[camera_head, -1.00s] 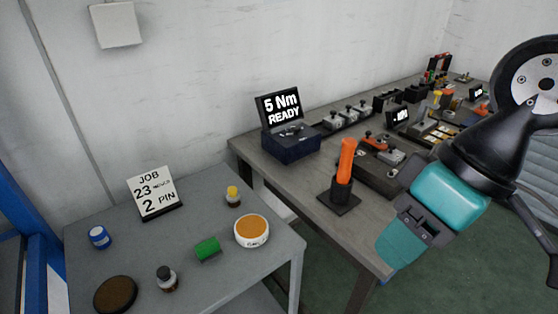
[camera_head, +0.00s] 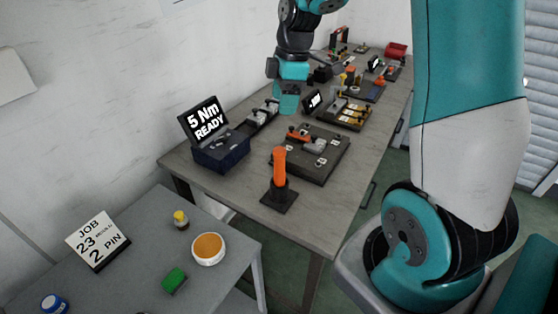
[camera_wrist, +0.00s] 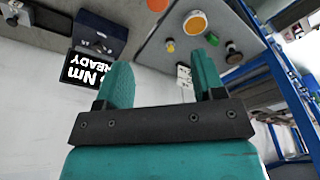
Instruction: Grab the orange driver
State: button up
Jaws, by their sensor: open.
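The orange driver (camera_head: 279,165) stands upright in a dark holder (camera_head: 279,200) with a square base, near the front of the long bench. An orange shape at the top edge of the wrist view (camera_wrist: 157,4) looks like its handle, mostly cut off. My gripper (camera_head: 287,108) is up and beyond the driver in the head view, over the far part of the bench, clear of the driver. In the wrist view its two teal fingers (camera_wrist: 163,75) are spread with nothing between them.
A blue box with a "5 Nm READY" screen (camera_head: 207,121) stands left of the driver. A dark fixture plate (camera_head: 312,172) lies behind and right of it. A lower grey table (camera_head: 130,235) holds a job sign, a white pot, a yellow-capped bottle and a green block.

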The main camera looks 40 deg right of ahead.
aim_at(280, 149)
jog(key=f+p, duration=0.1)
jog(key=f, duration=0.3)
jog(key=f+p, duration=0.1)
jog(key=f, duration=0.3)
jog(key=w+f+p, duration=0.1)
jog(key=f, duration=0.3)
jog(key=shift+a, duration=0.2)
jog(key=shift+s+a+f+p, duration=0.15)
jog(key=shift+f+p, duration=0.25)
jog(key=shift+f, duration=0.2)
jog(key=shift+a+f+p, duration=0.2)
jog(key=shift+f+p, duration=0.55)
jog(key=shift+f, duration=1.35)
grip_shut()
